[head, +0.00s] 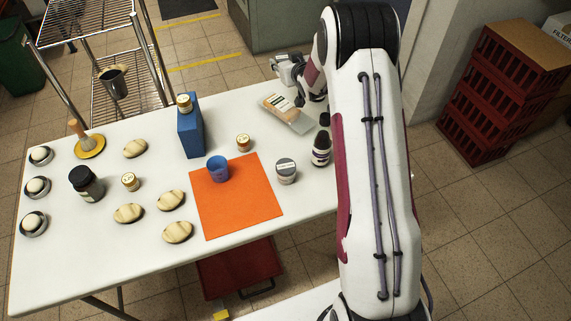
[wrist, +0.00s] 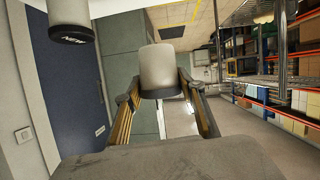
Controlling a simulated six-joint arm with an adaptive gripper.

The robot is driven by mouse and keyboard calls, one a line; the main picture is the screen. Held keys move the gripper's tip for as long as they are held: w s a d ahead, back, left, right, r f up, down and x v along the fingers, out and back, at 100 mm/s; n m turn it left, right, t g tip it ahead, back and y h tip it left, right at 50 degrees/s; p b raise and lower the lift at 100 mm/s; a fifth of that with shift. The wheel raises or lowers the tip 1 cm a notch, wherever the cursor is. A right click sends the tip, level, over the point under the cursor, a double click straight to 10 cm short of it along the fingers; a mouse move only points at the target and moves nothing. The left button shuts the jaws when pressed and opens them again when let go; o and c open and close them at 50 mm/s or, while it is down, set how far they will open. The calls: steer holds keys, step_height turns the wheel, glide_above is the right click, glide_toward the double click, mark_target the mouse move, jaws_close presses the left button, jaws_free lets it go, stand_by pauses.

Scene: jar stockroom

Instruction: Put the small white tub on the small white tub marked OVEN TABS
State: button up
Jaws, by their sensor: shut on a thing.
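My gripper (head: 287,68) is raised beyond the table's far edge in the head view. In the wrist view its fingers are shut on a plain pale tub (wrist: 160,68), the small white tub. In the head view I cannot clearly make out the held tub. A white tub with a grey lid and a pale label (head: 286,172) stands upright on the table, just right of the orange mat (head: 241,219). It looks like the one marked OVEN TABS, but its label is too small to read. The gripper is well apart from it.
A dark bottle (head: 321,150) stands close right of the labelled tub. A packet (head: 286,110) lies behind it. A small gold-lidded jar (head: 243,142), a blue cup (head: 218,170) and a tall blue box (head: 190,130) stand to the left. Bare table lies between packet and jar.

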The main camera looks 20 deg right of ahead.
steer(key=s+d+r+n+y, duration=0.1)
steer(key=s+d+r+y, duration=0.15)
steer(key=s+d, duration=0.3)
steer(key=n+g+y, duration=0.5)
steer(key=n+y, duration=0.4)
steer(key=n, duration=0.1)
glide_above(287, 166)
steer(key=shift+f, duration=2.95)
steer(key=shift+f, duration=0.1)
steer(key=shift+f, duration=2)
